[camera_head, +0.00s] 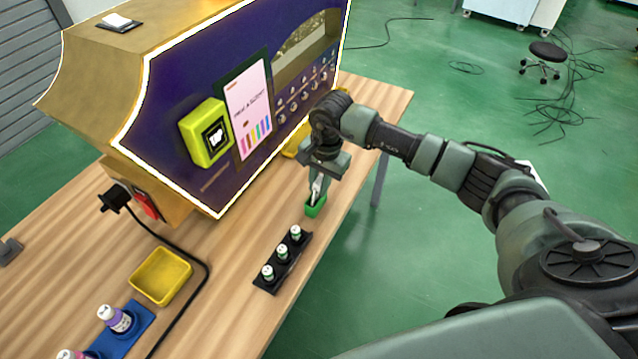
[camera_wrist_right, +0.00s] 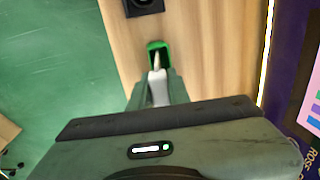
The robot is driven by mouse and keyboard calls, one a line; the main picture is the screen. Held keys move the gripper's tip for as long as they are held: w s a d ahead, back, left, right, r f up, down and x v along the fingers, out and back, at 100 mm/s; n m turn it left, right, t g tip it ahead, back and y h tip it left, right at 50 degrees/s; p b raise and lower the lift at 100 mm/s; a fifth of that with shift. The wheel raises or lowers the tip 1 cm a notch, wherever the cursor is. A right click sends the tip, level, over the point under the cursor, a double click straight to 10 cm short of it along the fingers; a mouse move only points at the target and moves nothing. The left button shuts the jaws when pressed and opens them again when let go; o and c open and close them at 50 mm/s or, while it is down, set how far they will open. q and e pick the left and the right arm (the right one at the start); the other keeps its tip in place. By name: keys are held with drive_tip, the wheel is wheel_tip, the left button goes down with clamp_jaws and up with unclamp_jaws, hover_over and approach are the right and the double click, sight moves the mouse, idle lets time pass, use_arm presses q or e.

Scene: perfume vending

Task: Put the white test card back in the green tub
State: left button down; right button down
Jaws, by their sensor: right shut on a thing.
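The green tub (camera_head: 316,209) stands on the wooden table near its front edge, beyond the black vial rack. My right gripper (camera_head: 318,180) is directly above it, pointing down. It is shut on the white test card (camera_head: 316,190), a thin pale strip whose lower end is at the tub's opening. In the right wrist view the card (camera_wrist_right: 157,62) sticks out from the fingertips (camera_wrist_right: 158,84) over the green tub (camera_wrist_right: 151,46). I cannot tell whether its tip is inside the tub or just above it. My left gripper is out of view.
A black rack (camera_head: 283,262) with three green-and-white vials stands close to the tub. The vending machine (camera_head: 170,110) rises behind. A yellow tray (camera_head: 161,276), a black cable and a blue rack (camera_head: 127,335) with bottles lie to the left.

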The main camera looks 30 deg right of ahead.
drive_tip(key=shift+f+b, duration=0.4)
drive_tip(key=shift+f, duration=0.15)
drive_tip(key=c, duration=0.6)
unclamp_jaws()
drive_tip(key=shift+r, duration=0.25)
drive_tip(key=shift+r+p, duration=0.5)
drive_tip(key=shift+r, duration=0.3)
idle(0.4)
